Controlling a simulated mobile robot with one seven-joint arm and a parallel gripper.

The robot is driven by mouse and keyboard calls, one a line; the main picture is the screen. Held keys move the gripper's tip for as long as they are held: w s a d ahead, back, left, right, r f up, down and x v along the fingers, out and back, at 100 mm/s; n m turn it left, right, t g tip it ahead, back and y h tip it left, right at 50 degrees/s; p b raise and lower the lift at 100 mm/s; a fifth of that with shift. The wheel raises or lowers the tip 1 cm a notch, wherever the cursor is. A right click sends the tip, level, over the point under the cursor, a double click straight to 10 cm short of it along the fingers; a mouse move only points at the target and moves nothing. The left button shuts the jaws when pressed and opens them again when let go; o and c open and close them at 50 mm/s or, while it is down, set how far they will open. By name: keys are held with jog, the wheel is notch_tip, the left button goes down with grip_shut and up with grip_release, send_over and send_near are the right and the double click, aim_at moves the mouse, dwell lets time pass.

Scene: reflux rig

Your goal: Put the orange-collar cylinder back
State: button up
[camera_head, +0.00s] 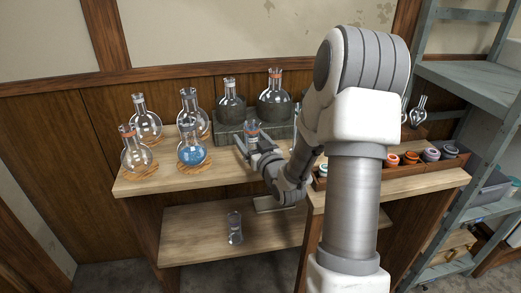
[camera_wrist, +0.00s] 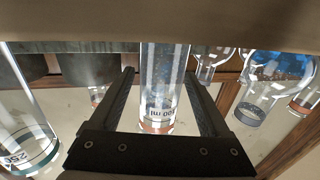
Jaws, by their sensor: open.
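The orange-collar cylinder (camera_head: 252,131) is clear glass and stands upright at the front of the wooden bench top, left of my arm. My gripper (camera_head: 250,145) is at it. In the wrist view the cylinder (camera_wrist: 165,75) lies between the two fingers of my gripper (camera_wrist: 160,78), its lettering upside down and its orange band near the palm. The fingers are apart, with a gap visible on each side. The cylinder's base is hidden in the head view by my gripper. Another clear cylinder (camera_head: 234,228) stands on the lower shelf.
Several round flasks stand on cork rings at the left, including a blue-filled flask (camera_head: 192,153). Two flasks sit on a grey block (camera_head: 228,131) behind. A wooden rack (camera_head: 410,172) of coloured rings is at the right. A teal-banded cylinder (camera_wrist: 28,130) is close in the wrist view.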

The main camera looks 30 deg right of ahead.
aim_at(255, 143)
jog(key=s, duration=0.2)
jog(key=s+p, duration=0.1)
jog(key=s, duration=0.4)
jog(key=shift+s+a+r+p, duration=0.2)
jog(key=shift+s+r+p, duration=0.05)
jog(key=shift+s+p, duration=0.1)
jog(key=s+p, duration=0.1)
jog(key=p, duration=0.2)
jog(key=shift+s, duration=0.15)
jog(key=shift+s+a+f+p, duration=0.1)
jog(key=shift+s+f+p, duration=0.1)
jog(key=shift+s+p, duration=0.45)
jog(key=shift+w, duration=0.1)
